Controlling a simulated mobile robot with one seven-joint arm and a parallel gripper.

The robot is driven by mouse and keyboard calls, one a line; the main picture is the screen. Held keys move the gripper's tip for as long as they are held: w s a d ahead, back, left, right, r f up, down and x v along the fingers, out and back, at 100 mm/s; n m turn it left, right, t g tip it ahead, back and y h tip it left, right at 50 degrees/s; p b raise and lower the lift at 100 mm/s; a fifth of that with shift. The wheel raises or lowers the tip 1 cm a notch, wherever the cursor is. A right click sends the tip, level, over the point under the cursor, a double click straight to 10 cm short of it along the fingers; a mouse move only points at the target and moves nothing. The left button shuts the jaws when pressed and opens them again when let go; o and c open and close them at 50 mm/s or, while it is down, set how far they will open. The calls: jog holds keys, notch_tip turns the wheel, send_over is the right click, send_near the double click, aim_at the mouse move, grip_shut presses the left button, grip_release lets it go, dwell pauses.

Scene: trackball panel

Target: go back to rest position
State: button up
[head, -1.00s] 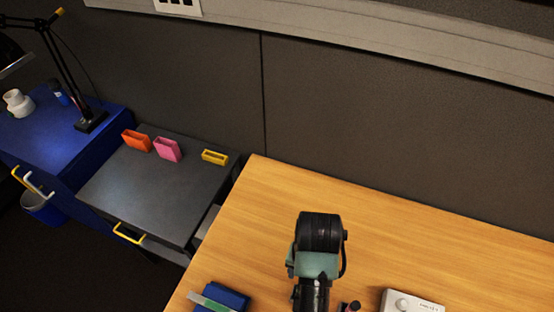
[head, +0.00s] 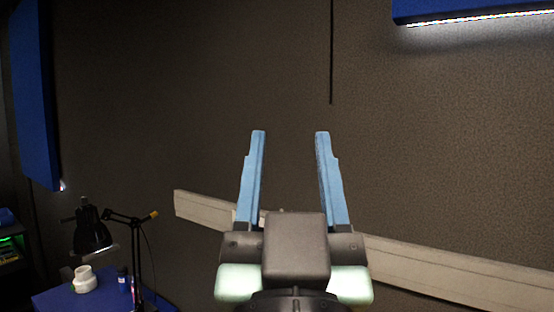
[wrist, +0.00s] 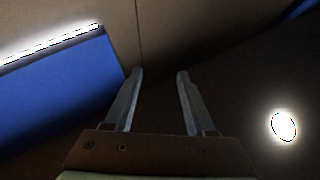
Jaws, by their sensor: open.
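My gripper (head: 290,135) is raised in front of the dark wall in the head view, its two blue fingers pointing up and spread apart. Nothing is between them. In the wrist view my gripper (wrist: 160,75) also shows open and empty, with the wall, a blue panel and dark space beyond. The trackball panel is not clearly seen in the frames of this moment.
A pale rail (head: 430,275) runs along the wall. A blue overhead unit (head: 440,10) with a lit edge is at upper right.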

jog(key=s+a+r+t, duration=0.1)
jog(key=s+r+t, duration=0.1)
jog(key=s+r, duration=0.2)
jog(key=shift+s+r+n+y, duration=0.3)
jog(key=shift+s+r+y, duration=0.1)
jog(key=shift+a, duration=0.1)
